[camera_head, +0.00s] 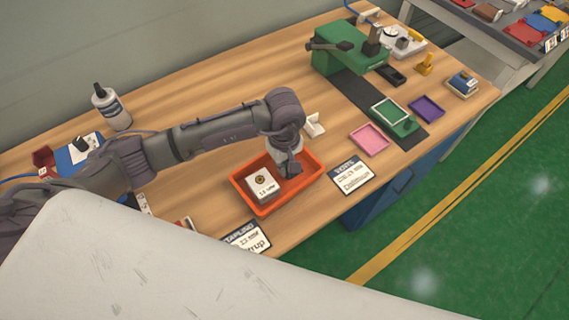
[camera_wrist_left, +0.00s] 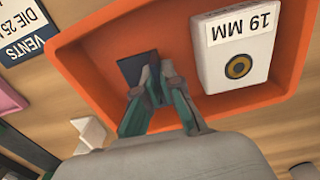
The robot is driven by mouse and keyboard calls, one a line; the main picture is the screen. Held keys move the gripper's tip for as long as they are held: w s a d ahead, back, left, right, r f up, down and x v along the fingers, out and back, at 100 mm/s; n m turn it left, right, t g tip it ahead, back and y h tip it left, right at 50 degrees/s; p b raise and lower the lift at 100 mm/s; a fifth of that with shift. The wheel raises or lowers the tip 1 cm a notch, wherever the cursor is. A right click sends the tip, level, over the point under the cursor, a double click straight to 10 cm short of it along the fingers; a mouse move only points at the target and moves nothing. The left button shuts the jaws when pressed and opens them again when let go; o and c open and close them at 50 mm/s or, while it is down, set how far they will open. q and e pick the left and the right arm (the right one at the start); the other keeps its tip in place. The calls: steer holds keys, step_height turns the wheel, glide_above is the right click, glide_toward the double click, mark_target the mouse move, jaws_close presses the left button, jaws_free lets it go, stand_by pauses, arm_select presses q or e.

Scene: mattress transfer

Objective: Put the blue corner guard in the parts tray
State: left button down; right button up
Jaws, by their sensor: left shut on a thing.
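The orange parts tray (camera_head: 239,184) stands on the wooden bench. My left gripper (camera_head: 289,168) reaches down into it from above. In the left wrist view, the left gripper (camera_wrist_left: 153,82) is shut on a dark blue piece (camera_wrist_left: 133,69), which looks like the blue corner guard. The fingers hide part of it, and I cannot tell whether it touches the tray floor. A white box marked 19 MM (camera_head: 262,188) sits in the tray beside the gripper; it also shows in the left wrist view (camera_wrist_left: 236,45). My right gripper is not in view.
A white angled piece (camera_head: 315,126) stands behind the tray. A label card (camera_head: 352,175) lies right of it. A pink tray (camera_head: 369,139), purple tray (camera_head: 427,107) and green machine (camera_head: 343,50) are further right. A bottle (camera_head: 111,106) stands at the back left.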

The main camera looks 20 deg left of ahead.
arm_select(q)
steer(key=shift+f, duration=0.2)
steer(key=c, duration=1.3)
jaws_free()
steer(key=shift+r, duration=0.15)
steer(key=shift+r, duration=0.25)
step_height(320, 180, up, 12)
steer(key=b, duration=0.2)
steer(key=shift+f+b, duration=0.15)
steer(key=shift+b, duration=0.2)
